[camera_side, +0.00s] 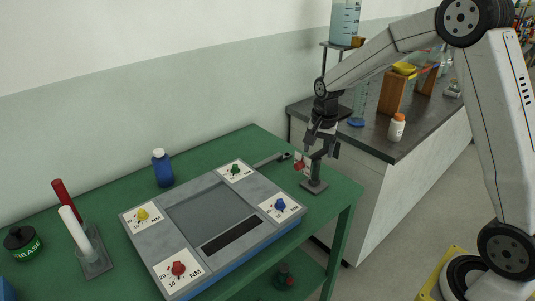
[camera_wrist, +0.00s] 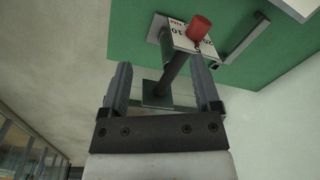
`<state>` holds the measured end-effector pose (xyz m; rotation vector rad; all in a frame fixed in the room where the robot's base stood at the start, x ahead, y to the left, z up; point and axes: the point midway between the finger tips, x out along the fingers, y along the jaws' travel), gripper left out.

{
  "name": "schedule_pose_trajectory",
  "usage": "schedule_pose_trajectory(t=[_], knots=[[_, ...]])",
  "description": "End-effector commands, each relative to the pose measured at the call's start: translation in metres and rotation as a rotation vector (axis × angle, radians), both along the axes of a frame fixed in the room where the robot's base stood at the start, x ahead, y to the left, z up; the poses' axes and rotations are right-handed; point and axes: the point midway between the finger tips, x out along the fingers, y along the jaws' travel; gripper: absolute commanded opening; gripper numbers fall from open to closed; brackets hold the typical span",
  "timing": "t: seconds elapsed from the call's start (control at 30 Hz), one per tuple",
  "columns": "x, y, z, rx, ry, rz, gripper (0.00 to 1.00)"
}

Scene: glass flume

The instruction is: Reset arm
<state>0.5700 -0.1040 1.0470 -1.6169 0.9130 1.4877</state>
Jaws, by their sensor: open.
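My gripper (camera_side: 322,148) is open at the right end of the green table, above a small stand with a dark post and square base (camera_side: 314,187). The stand carries a red knob (camera_side: 298,161) on a small labelled plate. In the wrist view my gripper (camera_wrist: 161,64) shows both fingers apart, with nothing held. The stand's post (camera_wrist: 174,72) shows between the fingers, and the red knob (camera_wrist: 200,27) lies beyond the fingertips. I cannot tell whether a finger touches the post. My arm reaches in from the right.
A grey panel (camera_side: 262,247) with yellow, green, blue and red knobs lies on the green table (camera_side: 105,183). A blue bottle (camera_side: 162,168), a red and a white cylinder and a dark jar stand left. A dark bench (camera_side: 385,150) with a white bottle (camera_side: 396,128) is behind, right.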

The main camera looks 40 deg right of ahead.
Motion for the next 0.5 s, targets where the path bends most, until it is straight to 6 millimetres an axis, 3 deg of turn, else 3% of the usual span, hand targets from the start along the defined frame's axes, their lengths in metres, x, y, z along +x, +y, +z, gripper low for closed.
schedule_pose_trajectory(t=[0.2, 0.5], knots=[[-0.043, 0.038, 0.002, -0.03, -0.038, 0.298, 0.8], [-0.111, 0.079, -0.002, -0.084, -0.09, 0.705, 0.8]])
